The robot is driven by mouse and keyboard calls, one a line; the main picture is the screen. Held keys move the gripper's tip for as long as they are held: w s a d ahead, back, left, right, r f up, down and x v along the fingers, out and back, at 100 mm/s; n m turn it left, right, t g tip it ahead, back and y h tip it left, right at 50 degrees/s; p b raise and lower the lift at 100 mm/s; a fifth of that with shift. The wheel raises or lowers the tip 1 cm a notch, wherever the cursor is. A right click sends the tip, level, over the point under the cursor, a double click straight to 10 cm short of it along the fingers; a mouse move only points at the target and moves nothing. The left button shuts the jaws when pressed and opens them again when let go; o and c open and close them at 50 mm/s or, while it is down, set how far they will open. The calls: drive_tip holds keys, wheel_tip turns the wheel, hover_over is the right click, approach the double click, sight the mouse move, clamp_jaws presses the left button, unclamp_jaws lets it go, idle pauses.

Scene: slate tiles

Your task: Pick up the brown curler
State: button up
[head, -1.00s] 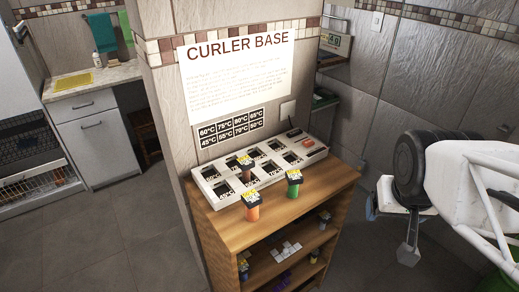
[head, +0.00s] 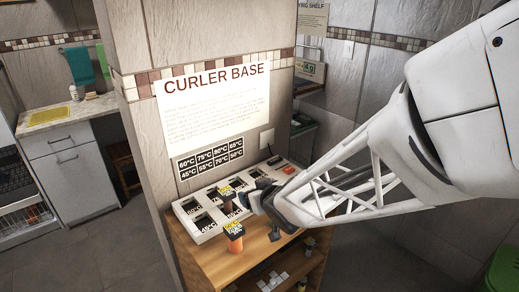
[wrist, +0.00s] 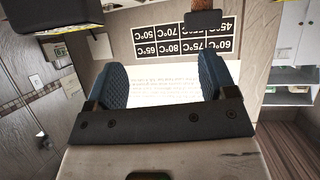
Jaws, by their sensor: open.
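The brown curler (head: 228,206) stands in the curler base (head: 186,212), its black cap with a yellow label up. In the head view my gripper (head: 248,194) is just right of it, seemingly apart from it, and partly covers the base. In the wrist view the gripper (wrist: 163,75) is open, with nothing between its two blue-padded fingers. A brown curler with a dark cap (wrist: 205,20) shows at the top of that view, beyond the right-hand finger. The brown curler's lower part is hard to make out.
An orange curler (head: 235,243) stands on the wooden shelf (head: 205,262) in front of the base. The wall with the curler poster (head: 215,110) rises close behind. Dark, yellow-edged objects (wrist: 55,18) fill the upper corners of the wrist view.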

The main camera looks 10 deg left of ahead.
sight(225, 193)
drive_tip(key=a, duration=0.1)
drive_tip(key=a+f+n+y, duration=0.1)
drive_tip(key=a, duration=0.1)
drive_tip(key=a+f+y, duration=0.1)
drive_tip(key=a, duration=0.1)
drive_tip(key=shift+s+a+g, duration=0.2)
drive_tip(key=shift+s+g, duration=0.05)
drive_tip(key=shift+g, duration=0.05)
drive_tip(key=shift+x, duration=1.2)
drive_tip(key=shift+w, duration=0.1)
drive_tip(key=shift+x, duration=2.45)
drive_tip(key=shift+a, duration=0.1)
drive_tip(key=c, duration=1.1)
